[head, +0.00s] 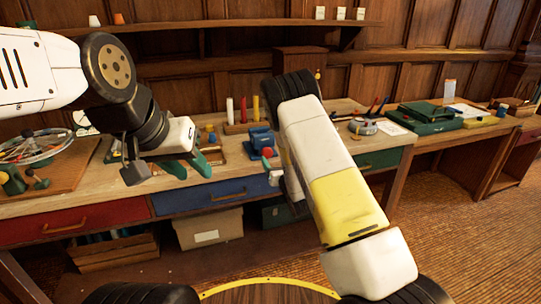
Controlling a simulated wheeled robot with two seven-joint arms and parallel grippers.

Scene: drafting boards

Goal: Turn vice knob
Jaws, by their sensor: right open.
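The blue vice (261,138) stands on the workbench near its front edge, with a red knob (268,152) on its near side. My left gripper (190,168) is over the bench left of the vice, its two green fingers apart and nothing seen between them. My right arm comes up from the lower right and bends down again just right of the vice. My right gripper (275,177) shows only in part beside the forearm, just below the red knob. It is open; whether it touches the knob I cannot tell.
Red, white and yellow upright sticks (243,110) stand in a wooden holder behind the vice. Green cases (424,116) lie at the right. Drawers, one blue (212,195), sit under the benchtop.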

